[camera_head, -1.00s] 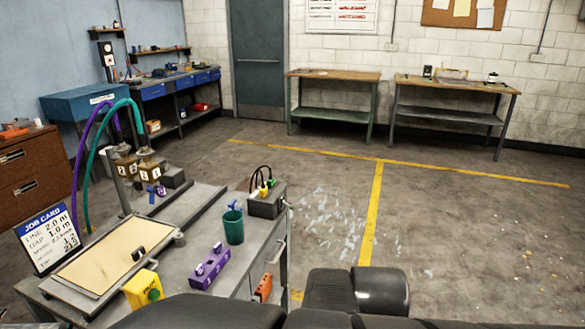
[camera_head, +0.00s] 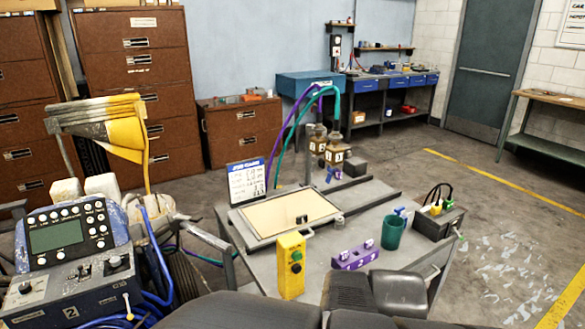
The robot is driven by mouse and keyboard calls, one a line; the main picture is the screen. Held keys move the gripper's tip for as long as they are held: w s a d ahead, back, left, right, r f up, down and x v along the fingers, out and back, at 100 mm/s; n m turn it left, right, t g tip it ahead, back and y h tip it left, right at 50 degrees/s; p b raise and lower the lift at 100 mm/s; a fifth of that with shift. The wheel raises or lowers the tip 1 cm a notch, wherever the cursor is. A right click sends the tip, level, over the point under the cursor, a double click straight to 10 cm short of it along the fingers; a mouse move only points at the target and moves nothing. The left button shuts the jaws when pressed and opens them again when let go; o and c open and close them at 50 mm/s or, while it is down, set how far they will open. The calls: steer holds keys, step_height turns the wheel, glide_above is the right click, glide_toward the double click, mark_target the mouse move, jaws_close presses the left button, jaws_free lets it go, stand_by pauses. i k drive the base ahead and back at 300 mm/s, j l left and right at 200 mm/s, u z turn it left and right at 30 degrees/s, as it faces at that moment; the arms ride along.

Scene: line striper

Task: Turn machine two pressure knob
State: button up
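A machine with a grey control panel (camera_head: 65,240) stands at the lower left, and its lower box (camera_head: 75,295) bears the number 2. The panel has a greenish screen (camera_head: 57,235) and several small white-topped knobs around it. Labels are too small to read, so I cannot tell which is the pressure knob.
A grey worktable holds a framed board (camera_head: 288,215), a job card (camera_head: 246,181), a yellow button box (camera_head: 291,265), a purple block (camera_head: 354,257) and a green cup (camera_head: 394,230). Brown drawer cabinets (camera_head: 140,70) stand behind. Floor is open at right.

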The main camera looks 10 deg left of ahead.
mark_target(24, 288)
steer(key=u, duration=2.45)
steer(key=i+j, duration=0.2)
steer(key=i, duration=0.3)
steer(key=i+j, duration=0.2)
steer(key=i, duration=0.35)
steer(key=i+j+u, duration=0.1)
steer(key=i, duration=0.4)
steer(key=j, duration=0.1)
